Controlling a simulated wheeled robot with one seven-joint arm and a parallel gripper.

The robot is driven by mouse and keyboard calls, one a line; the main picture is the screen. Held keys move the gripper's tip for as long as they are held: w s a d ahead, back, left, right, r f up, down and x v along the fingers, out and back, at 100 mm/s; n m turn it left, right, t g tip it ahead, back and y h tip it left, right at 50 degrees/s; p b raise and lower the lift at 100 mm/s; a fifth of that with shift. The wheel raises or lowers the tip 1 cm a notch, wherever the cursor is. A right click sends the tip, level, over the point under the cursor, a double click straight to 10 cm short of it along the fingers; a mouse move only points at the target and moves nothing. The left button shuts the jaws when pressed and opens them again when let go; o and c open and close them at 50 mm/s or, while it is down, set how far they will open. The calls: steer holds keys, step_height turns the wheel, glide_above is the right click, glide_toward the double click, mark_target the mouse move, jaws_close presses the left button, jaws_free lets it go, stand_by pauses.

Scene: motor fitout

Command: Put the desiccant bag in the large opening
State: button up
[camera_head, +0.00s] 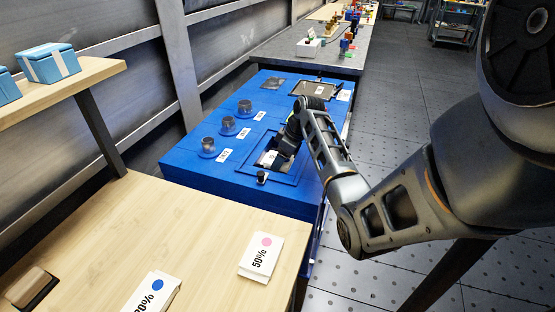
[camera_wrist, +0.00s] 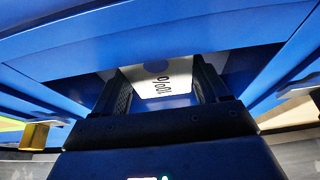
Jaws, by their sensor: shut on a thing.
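The desiccant bag (camera_wrist: 172,78) is white with "100%" and a dark dot. My gripper (camera_wrist: 165,88) is shut on it, with a finger on either side. In the head view my gripper (camera_head: 277,153) points down into the large rectangular opening (camera_head: 262,146) in the near part of the blue housing (camera_head: 200,172). A small white patch of the bag (camera_head: 268,158) shows there. The wrist view shows the bag below the blue rim, but whether it touches the bottom is hidden.
Two more white bags, one marked 50% with a pink dot (camera_head: 262,256) and one with a blue dot (camera_head: 152,294), lie on the wooden table (camera_head: 190,235). Several round ports (camera_head: 208,147) stand left of the opening.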

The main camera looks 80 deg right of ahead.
steer(key=shift+f, duration=0.15)
steer(key=o, duration=1.3)
steer(key=shift+c, duration=0.2)
steer(key=v, duration=1.2)
steer(key=shift+r, duration=0.25)
